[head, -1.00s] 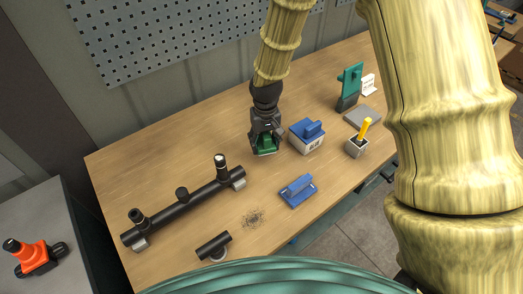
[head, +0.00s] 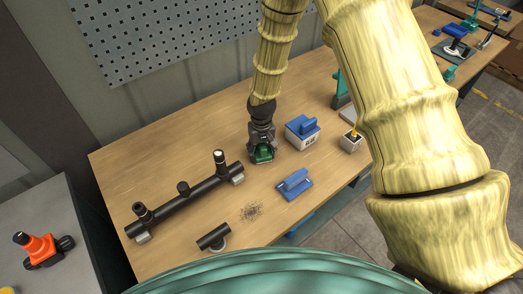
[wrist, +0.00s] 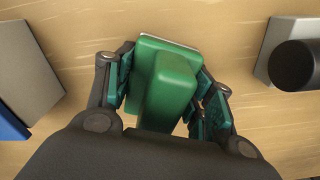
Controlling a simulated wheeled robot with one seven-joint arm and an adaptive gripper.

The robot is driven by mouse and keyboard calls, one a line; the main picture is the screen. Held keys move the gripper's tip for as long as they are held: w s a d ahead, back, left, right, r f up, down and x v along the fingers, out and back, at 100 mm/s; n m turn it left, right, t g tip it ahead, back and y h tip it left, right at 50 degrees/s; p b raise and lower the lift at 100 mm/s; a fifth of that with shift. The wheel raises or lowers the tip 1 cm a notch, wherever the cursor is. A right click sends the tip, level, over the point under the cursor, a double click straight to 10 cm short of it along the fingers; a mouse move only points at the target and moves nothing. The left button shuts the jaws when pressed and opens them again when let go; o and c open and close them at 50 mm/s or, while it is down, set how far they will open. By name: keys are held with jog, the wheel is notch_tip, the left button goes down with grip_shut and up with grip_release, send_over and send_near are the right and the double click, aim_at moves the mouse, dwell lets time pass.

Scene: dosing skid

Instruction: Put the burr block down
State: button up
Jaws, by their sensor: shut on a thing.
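The burr block is a green block with a raised green grip; it shows in the head view (head: 263,154) and large in the wrist view (wrist: 165,80). A pale edge shows along its far side. My gripper (head: 261,148) is shut on it, with a finger on each side of the grip in the wrist view (wrist: 165,95). The gripper points down over the wooden table (head: 190,240), between the black pipe and the blue-topped box. I cannot tell whether the block's underside touches the table.
The blue-topped box (head: 303,132) stands close to the right. A blue-handled block (head: 294,185), a dark speckled patch (head: 251,211) and a short black pipe piece (head: 214,237) lie nearer. The long black pipe (head: 185,200) lies left. A cup with a yellow handle (head: 350,142) is farther right.

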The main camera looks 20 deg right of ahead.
jog(key=shift+s+r, duration=0.15)
jog(key=shift+s, duration=0.05)
jog(key=shift+f, duration=0.4)
jog(key=o, duration=1.2)
jog(key=shift+s, duration=0.1)
jog(key=shift+o, duration=0.7)
jog(key=shift+f, duration=0.15)
